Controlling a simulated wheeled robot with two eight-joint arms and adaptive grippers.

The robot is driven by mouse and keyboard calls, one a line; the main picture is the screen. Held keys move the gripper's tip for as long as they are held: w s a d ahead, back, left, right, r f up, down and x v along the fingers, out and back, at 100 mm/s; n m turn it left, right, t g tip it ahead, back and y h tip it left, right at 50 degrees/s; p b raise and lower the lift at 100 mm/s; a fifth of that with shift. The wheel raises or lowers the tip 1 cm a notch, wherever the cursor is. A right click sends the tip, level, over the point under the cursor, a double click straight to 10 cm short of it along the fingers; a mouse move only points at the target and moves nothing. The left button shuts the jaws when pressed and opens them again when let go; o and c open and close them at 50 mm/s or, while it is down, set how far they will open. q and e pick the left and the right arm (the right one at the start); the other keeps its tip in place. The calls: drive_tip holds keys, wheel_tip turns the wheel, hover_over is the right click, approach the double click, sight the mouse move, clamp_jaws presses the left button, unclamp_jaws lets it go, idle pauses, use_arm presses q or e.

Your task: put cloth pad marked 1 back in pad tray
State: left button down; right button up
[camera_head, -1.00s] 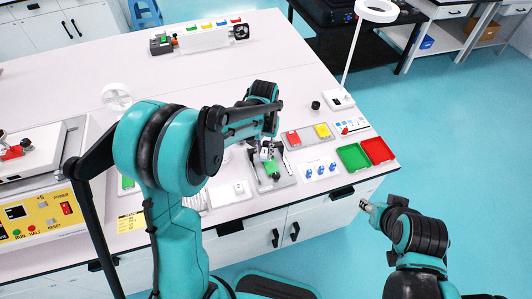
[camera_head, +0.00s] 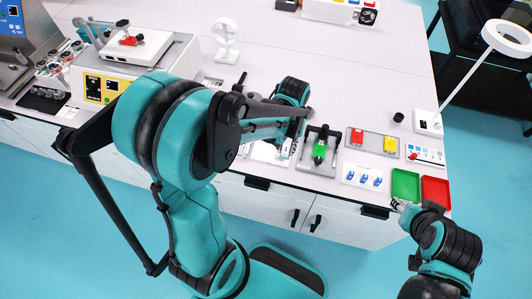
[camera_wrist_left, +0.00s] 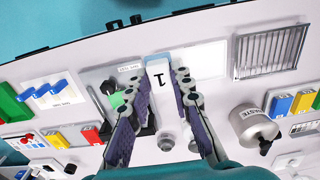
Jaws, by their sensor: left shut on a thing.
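The cloth pad marked 1 (camera_wrist_left: 162,92) is white with a blue end. It is held upright between the fingers of my left gripper (camera_wrist_left: 164,82). In the head view my left gripper (camera_head: 290,146) is just left of the grey fixture with the green part, over the bench. In the left wrist view a flat white tray-like piece (camera_wrist_left: 208,60) lies right beside the pad; I cannot tell for sure that it is the pad tray. Its contact with the pad is unclear. My right gripper (camera_head: 398,205) is off the bench's front edge, its fingers too small to read.
The fixture (camera_head: 331,165) holds the green part (camera_head: 320,150). A grey tray with red and yellow blocks (camera_head: 372,145), blue clips (camera_head: 362,177), green bin (camera_head: 405,184) and red bin (camera_head: 436,192) stand right. A metal waste cup (camera_wrist_left: 253,122) and a ribbed tray (camera_wrist_left: 270,52) are nearby.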

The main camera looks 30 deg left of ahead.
use_arm(q)
drive_tip(key=w+a+f+b, duration=0.1)
drive_tip(key=a+f, duration=0.1)
drive_tip(key=a, duration=0.1)
drive_tip(key=w+a+f+b, duration=0.1)
drive_tip(key=a+f, duration=0.1)
drive_tip(key=a, duration=0.2)
drive_tip(key=a+f+b, duration=0.1)
drive_tip(key=a+f, duration=0.1)
drive_tip(key=a, duration=0.1)
drive_tip(key=shift+w+a+f, duration=0.2)
drive_tip(key=shift+w+f, duration=0.05)
drive_tip(key=shift+w, duration=0.15)
wheel_tip(320, 180, down, 3)
drive_tip(key=shift+f+b, duration=0.15)
drive_tip(key=shift+b, duration=0.55)
drive_tip(key=shift+f, duration=0.35)
drive_tip(key=shift+r, duration=0.1)
drive_tip(key=shift+f, duration=0.2)
drive_tip(key=c, duration=1.3)
unclamp_jaws()
drive_tip(key=shift+c, duration=0.2)
